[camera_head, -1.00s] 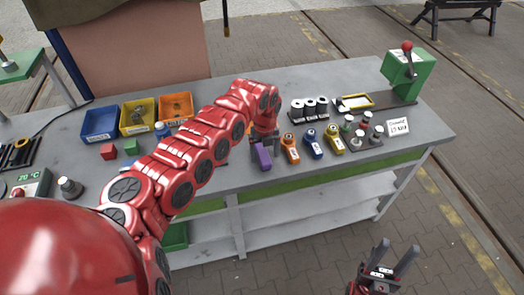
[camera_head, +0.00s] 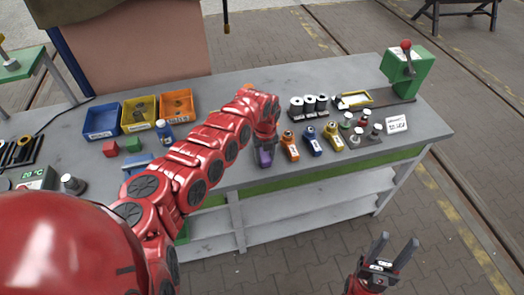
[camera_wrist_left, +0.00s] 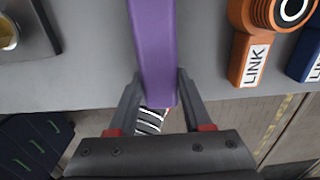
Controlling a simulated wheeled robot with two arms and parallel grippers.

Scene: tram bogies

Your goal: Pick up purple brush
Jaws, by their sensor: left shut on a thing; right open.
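The purple brush (camera_head: 264,158) is at the front edge of the grey workbench, left of the orange tool, partly hidden by my left gripper (camera_head: 264,145). In the left wrist view the purple brush (camera_wrist_left: 155,45) runs between the two fingers of my left gripper (camera_wrist_left: 156,88), which is shut on it. A striped black-and-white part shows at its lower end there. I cannot tell whether it is off the bench. My right gripper (camera_head: 399,241) is open and empty, low at the right, in front of the bench.
An orange tool (camera_head: 290,146), a blue one (camera_head: 312,142) and a yellow one (camera_head: 333,138) stand in a row just right of the brush. Blue (camera_head: 101,120), yellow (camera_head: 138,113) and orange (camera_head: 177,105) bins sit at the back left. A green press (camera_head: 408,72) stands at the right end.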

